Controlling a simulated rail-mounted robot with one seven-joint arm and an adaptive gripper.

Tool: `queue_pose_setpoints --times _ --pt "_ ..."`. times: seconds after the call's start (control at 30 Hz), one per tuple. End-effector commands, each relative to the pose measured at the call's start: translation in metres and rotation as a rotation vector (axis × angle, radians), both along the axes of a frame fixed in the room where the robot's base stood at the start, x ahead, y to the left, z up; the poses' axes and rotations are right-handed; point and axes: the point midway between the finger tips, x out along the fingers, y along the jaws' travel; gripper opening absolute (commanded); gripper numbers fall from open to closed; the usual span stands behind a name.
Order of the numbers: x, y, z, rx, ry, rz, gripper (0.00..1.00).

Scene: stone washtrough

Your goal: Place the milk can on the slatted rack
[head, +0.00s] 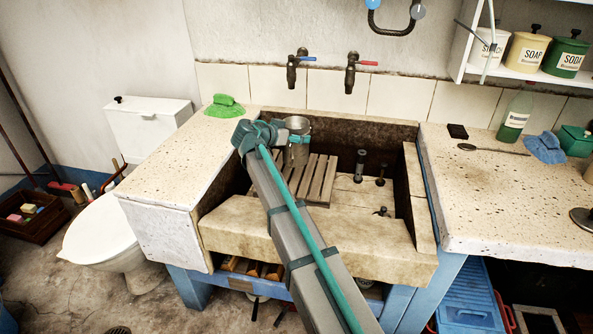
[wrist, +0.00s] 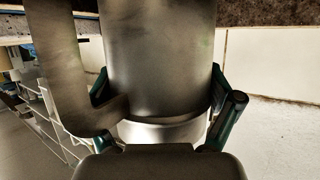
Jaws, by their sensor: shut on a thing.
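The milk can (head: 297,149), a grey metal can, is at the left back of the stone trough, over the slatted rack (head: 318,183). My gripper (wrist: 168,108) is shut on the can, with a green finger on each side of its body in the wrist view. The can (wrist: 158,60) and its curved handle (wrist: 65,70) fill much of that view. In the head view my arm hides the can's lower left and part of the rack. I cannot tell whether the can touches the rack.
The stone trough (head: 238,232) has a high front wall. Metal fittings (head: 360,165) stand on its right side. Two taps (head: 350,75) hang above the back. A green cloth (head: 224,106) lies on the left counter. A green bottle (head: 515,118) and blue cloth (head: 545,147) are on the right counter.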

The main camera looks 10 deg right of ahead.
Motion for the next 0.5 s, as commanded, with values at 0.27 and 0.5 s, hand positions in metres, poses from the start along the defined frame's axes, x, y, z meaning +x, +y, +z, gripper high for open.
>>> queue_pose_setpoints --times 0.27,0.5 --pt "0.048 -0.004 -0.018 -0.002 0.002 -0.016 0.34" --pt "0.099 -0.006 -0.046 0.0 0.002 -0.014 0.34"
